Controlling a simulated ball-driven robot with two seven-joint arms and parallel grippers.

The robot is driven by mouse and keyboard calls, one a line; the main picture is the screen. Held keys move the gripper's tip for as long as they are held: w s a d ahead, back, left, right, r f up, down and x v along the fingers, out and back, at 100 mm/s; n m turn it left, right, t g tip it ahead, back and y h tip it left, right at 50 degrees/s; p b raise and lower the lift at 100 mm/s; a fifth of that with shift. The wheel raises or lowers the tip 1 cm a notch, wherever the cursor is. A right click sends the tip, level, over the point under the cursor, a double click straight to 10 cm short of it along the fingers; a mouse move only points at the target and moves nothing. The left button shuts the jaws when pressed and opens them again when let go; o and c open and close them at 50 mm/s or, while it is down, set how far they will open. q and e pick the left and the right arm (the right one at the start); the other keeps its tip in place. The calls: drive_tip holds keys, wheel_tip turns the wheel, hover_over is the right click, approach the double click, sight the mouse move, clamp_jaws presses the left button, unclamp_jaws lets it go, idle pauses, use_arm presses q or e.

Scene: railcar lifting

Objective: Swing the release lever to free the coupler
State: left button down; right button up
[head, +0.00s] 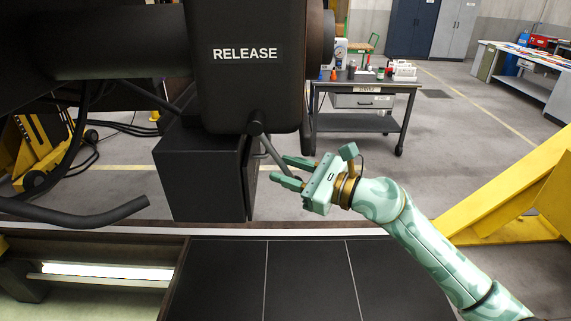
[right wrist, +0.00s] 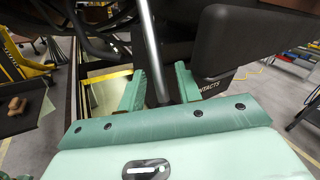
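The black coupler housing (head: 250,85), lettered RELEASE, hangs at the top middle of the head view. The release lever (head: 267,147) is a thin grey rod that slants down and right from a pivot under the housing. My right gripper (head: 281,169) is at the lever's lower end, its fingers pointing left. In the right wrist view the lever (right wrist: 152,50) runs down between the two open fingers of my right gripper (right wrist: 159,84). A gap shows on each side of the rod, so the fingers are around it but not closed on it. My left gripper is in neither view.
A dark box (head: 198,175) stands below the housing, left of the lever. A black curved hose (head: 75,215) hangs at the left. A service cart (head: 365,110) stands behind. A yellow beam (head: 510,190) is at the right. The floor between cart and beam is clear.

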drive_tip(key=shift+w+a, duration=0.25)
drive_tip(key=shift+a, duration=0.15)
clamp_jaws()
